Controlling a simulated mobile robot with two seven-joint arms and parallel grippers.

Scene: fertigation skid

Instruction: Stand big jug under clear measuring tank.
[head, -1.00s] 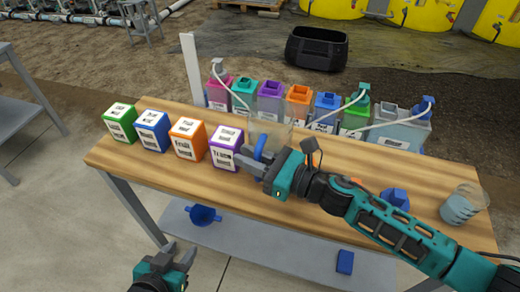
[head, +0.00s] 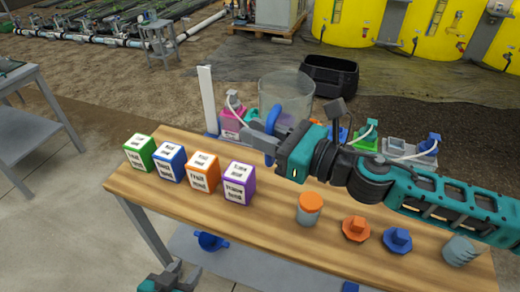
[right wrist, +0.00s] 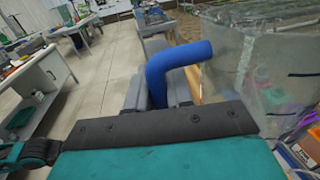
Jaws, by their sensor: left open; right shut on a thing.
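The big jug (head: 287,92) is a clear, wide vessel with a blue handle (head: 273,122). My right gripper (head: 266,138) is shut on that handle and holds the jug raised above the far side of the bench. In the right wrist view the handle (right wrist: 180,62) stands between the fingers, with the clear jug wall (right wrist: 245,65) to its right. A translucent grey tank (head: 400,147) stands at the right end of the tank row; I cannot tell whether it is the measuring tank. My left gripper (head: 168,276) is open and empty, low before the bench.
The wooden bench (head: 265,225) carries several labelled boxes (head: 202,170), an orange-lidded jar (head: 309,210), an orange knob (head: 356,228), a blue knob (head: 397,240) and a small beaker (head: 460,250). Coloured tanks with white hoses line its back. A white post (head: 208,100) rises behind the boxes.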

